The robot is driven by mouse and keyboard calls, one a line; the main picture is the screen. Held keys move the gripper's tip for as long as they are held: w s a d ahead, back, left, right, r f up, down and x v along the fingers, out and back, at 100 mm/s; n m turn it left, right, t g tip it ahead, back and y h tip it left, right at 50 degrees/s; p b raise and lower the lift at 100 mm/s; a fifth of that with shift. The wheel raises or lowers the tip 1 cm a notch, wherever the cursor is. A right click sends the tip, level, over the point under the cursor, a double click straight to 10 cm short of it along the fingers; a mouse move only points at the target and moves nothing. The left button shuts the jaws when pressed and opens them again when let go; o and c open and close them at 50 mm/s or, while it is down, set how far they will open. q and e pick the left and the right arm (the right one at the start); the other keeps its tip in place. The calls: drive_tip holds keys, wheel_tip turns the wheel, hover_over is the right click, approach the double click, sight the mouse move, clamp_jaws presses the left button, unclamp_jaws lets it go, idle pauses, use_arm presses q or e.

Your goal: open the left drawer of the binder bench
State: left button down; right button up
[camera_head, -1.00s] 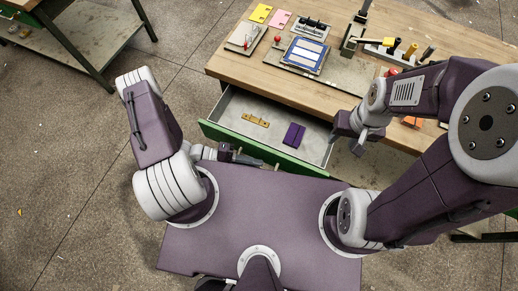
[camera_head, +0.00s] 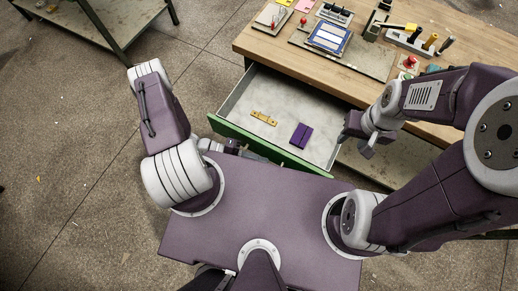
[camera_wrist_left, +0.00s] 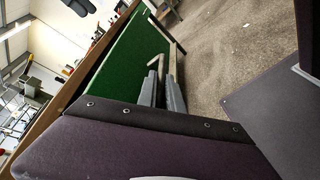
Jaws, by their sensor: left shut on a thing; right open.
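The binder bench (camera_head: 390,75) has a wooden top. Its left drawer (camera_head: 285,100) stands well out, showing a pale grey inside and a green front (camera_head: 232,130), which also shows in the left wrist view (camera_wrist_left: 128,62). My left gripper (camera_head: 240,150) is low at the outer side of this front, partly hidden by my arm. In the left wrist view its fingers (camera_wrist_left: 165,88) are shut on the pale bar handle (camera_wrist_left: 160,64). My right gripper (camera_head: 357,138) is open and empty, near the drawer's right side.
In the drawer lie a brass-coloured piece (camera_head: 264,118) and a purple piece (camera_head: 301,136). A punch-like tool, cards and coloured knobs stand on the bench top. Another table (camera_head: 90,35) is at the upper left. The floor at left is clear.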

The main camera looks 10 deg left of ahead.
use_arm(q)
drive_tip(key=c, duration=1.5)
unclamp_jaws()
drive_tip(key=shift+a, duration=0.15)
drive_tip(key=b+v, duration=0.1)
drive_tip(key=v, duration=0.8)
